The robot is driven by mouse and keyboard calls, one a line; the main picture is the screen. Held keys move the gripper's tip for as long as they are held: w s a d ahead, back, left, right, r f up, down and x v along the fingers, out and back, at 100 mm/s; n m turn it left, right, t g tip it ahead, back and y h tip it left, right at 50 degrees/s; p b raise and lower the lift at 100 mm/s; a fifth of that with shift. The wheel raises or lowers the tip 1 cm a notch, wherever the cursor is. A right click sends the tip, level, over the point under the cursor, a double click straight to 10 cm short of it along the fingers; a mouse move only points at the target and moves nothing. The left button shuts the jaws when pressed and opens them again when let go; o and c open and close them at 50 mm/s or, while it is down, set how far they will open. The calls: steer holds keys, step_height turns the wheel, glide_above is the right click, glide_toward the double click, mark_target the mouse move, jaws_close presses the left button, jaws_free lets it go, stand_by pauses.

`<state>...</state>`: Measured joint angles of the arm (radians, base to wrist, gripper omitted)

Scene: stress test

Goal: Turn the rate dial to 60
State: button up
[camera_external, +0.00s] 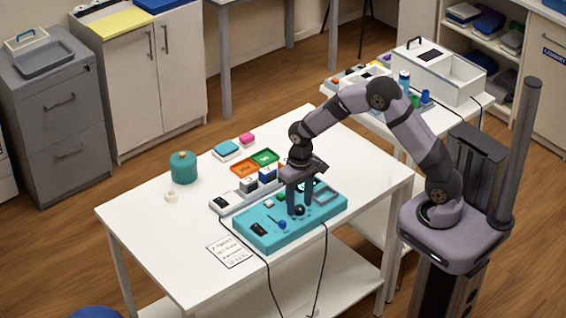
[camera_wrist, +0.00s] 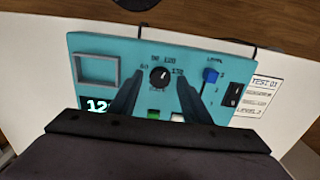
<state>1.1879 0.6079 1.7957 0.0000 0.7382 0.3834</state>
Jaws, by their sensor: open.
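The teal control panel (camera_external: 258,240) lies on the white table and fills much of the wrist view (camera_wrist: 120,46). Its rate dial (camera_wrist: 159,77) is a round black knob with printed numbers around it. A pale mark on the knob seems to point up and right, towards the label that looks like 120. A lit display (camera_wrist: 97,104) begins with "12"; the rest is hidden behind a finger. My gripper (camera_wrist: 158,74) is open, pointing down, with one finger on each side of the dial. I cannot tell whether the fingers touch it. In the external view my gripper (camera_external: 298,211) is low over the panel.
The panel also carries a blue slider (camera_wrist: 210,76), a black rocker switch (camera_wrist: 233,95), a green button (camera_wrist: 154,114) and a raised square frame (camera_wrist: 97,68). A printed card (camera_external: 233,250) lies in front. Orange (camera_external: 244,169) and green trays lie behind. The table's left side is mostly clear.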

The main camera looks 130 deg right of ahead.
steer(key=shift+f, duration=0.35)
steer(key=c, duration=1.1)
steer(key=shift+o, duration=0.3)
